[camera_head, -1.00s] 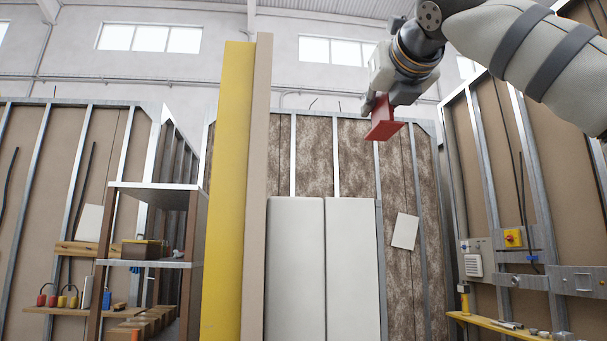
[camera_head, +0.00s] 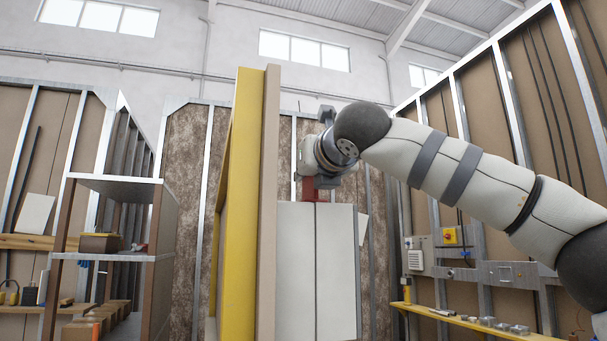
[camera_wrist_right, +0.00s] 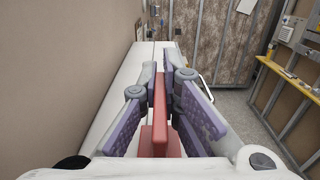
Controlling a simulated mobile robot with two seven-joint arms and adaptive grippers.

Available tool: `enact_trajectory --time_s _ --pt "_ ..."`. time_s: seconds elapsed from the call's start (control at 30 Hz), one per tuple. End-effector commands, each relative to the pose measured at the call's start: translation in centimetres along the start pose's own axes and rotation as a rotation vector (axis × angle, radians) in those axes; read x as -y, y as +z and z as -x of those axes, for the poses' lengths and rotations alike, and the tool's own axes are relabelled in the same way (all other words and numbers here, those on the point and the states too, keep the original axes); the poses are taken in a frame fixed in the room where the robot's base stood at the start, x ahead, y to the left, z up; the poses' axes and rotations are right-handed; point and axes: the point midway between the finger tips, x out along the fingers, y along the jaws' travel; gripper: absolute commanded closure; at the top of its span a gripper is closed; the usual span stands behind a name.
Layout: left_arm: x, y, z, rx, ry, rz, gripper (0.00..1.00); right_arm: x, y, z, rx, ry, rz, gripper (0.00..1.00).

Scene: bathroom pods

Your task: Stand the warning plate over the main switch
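The red warning plate (camera_head: 309,189) is in my right gripper (camera_head: 309,176), just above the tops of two tall white panels. In the right wrist view, the plate (camera_wrist_right: 160,105) stands between the purple finger pads of the gripper (camera_wrist_right: 161,75), which close on both sides of it. I cannot tell whether its lower edge touches the panels. A yellow switch with a red knob (camera_head: 450,236), seemingly the main switch, is on the right wall, well away from the plate. My left gripper is not in view.
The white panels (camera_head: 335,270) stand beside a tall yellow and beige board (camera_head: 243,220). A shelf unit (camera_head: 110,257) is at left. A yellow ledge (camera_head: 455,317) with small parts runs below the switch. Grey boxes and a metal rail (camera_head: 500,272) are on that wall.

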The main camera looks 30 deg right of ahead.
Motion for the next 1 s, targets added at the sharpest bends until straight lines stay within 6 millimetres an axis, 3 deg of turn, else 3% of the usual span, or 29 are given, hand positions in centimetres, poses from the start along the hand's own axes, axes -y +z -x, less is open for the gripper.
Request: enact_trajectory --time_s 0.3,0.33,0.4,0.7,0.87,1.0 --pt "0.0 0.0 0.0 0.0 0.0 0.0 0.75 0.0 -0.6 -0.4 0.004 0.004 -0.002 1.0" --pt "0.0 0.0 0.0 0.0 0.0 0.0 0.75 0.0 -0.6 -0.4 0.004 0.004 -0.002 0.88" --pt "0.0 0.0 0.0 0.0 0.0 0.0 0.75 0.0 -0.6 -0.4 0.004 0.004 -0.002 0.75" --pt "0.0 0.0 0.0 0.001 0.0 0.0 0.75 0.0 -0.5 -0.3 0.004 0.004 -0.002 0.75" --pt "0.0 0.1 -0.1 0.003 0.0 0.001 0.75 0.0 -0.4 1.7 0.006 0.006 0.0 0.75" --pt "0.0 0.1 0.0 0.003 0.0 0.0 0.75 0.1 -0.3 5.1 0.009 0.006 0.0 0.75"
